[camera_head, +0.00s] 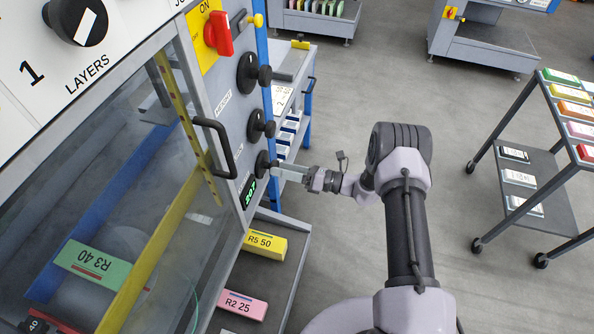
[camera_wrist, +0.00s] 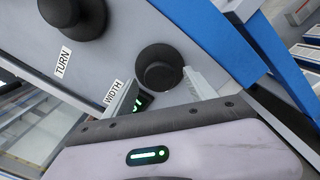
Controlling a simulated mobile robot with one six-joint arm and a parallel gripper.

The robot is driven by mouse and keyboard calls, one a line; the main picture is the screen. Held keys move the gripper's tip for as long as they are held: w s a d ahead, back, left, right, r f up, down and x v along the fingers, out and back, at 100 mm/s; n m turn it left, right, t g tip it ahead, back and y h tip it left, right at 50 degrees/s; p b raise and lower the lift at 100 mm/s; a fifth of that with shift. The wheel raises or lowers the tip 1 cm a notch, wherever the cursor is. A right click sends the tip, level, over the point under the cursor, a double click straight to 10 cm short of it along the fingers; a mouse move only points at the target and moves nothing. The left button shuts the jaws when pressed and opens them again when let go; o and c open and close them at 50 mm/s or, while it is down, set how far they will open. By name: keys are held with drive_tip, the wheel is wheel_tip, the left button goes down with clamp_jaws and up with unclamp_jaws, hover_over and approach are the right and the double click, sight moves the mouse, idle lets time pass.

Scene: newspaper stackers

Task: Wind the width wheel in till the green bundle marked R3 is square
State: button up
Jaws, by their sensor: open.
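The green bundle marked R3 40 (camera_head: 92,264) lies behind the clear door, between a blue guide (camera_head: 70,262) and a yellow guide (camera_head: 150,262). I cannot tell exactly how square it sits. The width wheel (camera_head: 263,163) is the lowest black knob on the machine's side panel. In the wrist view the width wheel (camera_wrist: 160,67) shows beside its WIDTH label (camera_wrist: 113,92). My gripper (camera_head: 280,170) is open at this wheel. In the wrist view my gripper's fingers (camera_wrist: 161,93) stand apart, one to each side of the knob; contact is not clear.
A green-lit display (camera_head: 250,193) sits below the wheel. Two other black knobs (camera_head: 260,125) and a door handle (camera_head: 218,147) are close by. Yellow R5 (camera_head: 264,243) and pink R2 (camera_head: 243,303) bundles lie on a low shelf. A cart (camera_head: 540,185) stands right; floor between is clear.

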drive_tip(key=p+v, duration=0.3)
drive_tip(key=v, duration=1.4)
drive_tip(key=shift+s, duration=0.1)
drive_tip(key=shift+c, duration=0.2)
